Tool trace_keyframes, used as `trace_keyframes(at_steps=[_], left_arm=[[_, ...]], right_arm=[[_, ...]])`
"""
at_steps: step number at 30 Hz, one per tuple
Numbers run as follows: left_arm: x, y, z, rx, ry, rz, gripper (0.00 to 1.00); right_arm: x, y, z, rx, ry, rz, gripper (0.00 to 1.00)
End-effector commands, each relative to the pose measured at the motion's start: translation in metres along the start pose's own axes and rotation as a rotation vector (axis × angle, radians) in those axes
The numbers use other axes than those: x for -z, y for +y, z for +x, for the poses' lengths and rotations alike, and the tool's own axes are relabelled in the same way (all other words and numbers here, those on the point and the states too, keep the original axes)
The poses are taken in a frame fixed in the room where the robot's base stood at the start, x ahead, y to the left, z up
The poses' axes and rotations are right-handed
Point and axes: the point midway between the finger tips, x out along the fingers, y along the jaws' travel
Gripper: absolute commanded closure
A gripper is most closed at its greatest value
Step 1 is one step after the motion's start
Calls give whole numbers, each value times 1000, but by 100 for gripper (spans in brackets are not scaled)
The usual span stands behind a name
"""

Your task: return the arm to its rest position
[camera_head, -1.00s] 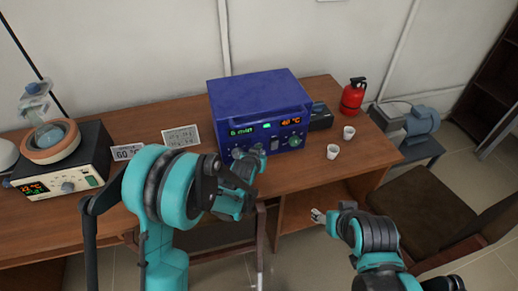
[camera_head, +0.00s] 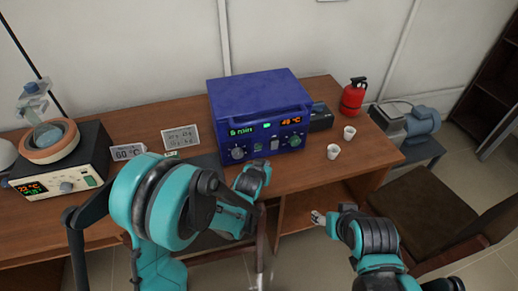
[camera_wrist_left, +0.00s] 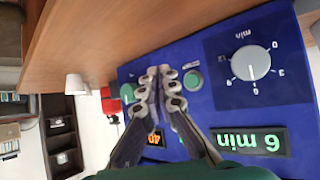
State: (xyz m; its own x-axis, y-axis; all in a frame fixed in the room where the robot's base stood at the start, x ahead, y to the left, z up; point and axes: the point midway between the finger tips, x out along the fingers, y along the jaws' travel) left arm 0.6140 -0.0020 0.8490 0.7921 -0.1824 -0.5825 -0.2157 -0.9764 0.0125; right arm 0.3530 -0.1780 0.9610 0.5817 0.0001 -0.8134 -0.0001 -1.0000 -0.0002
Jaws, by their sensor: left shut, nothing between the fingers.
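My left arm (camera_head: 165,205) reaches in from the left in the head view, with its wrist (camera_head: 252,180) low in front of the blue furnace (camera_head: 258,95). The left gripper's fingers are hard to make out there. In the left wrist view the left gripper (camera_wrist_left: 158,73) is shut and empty, with its fingertips together in front of the blue panel. I cannot tell how far they are from it. My right gripper (camera_head: 318,217) is low at the right, in front of the desk; it is too small to tell whether it is open.
The furnace stands on the wooden desk (camera_head: 325,172). Two white cups (camera_head: 333,151) (camera_head: 349,132) and a red extinguisher (camera_head: 353,96) are to its right. A device with a flask (camera_head: 62,170) and two small signs (camera_head: 181,138) (camera_head: 127,152) are to its left. A chair (camera_head: 420,205) is at the right.

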Motion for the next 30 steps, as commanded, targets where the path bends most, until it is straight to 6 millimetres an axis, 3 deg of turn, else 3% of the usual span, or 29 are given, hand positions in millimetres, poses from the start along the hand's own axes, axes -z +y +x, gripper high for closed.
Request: trace_keyframes(at_steps=[17, 22, 30], left_arm=[[3, -5, -7, 6, -7, -3, 100], [15, -30, -46, 36, -46, -19, 100], [13, -81, -148, 98, -150, -62, 100]], right_arm=[[0, 0, 0, 0, 0, 0, 42], [0, 0, 0, 0, 0, 0, 42], [0, 0, 0, 0, 0, 0, 42]])
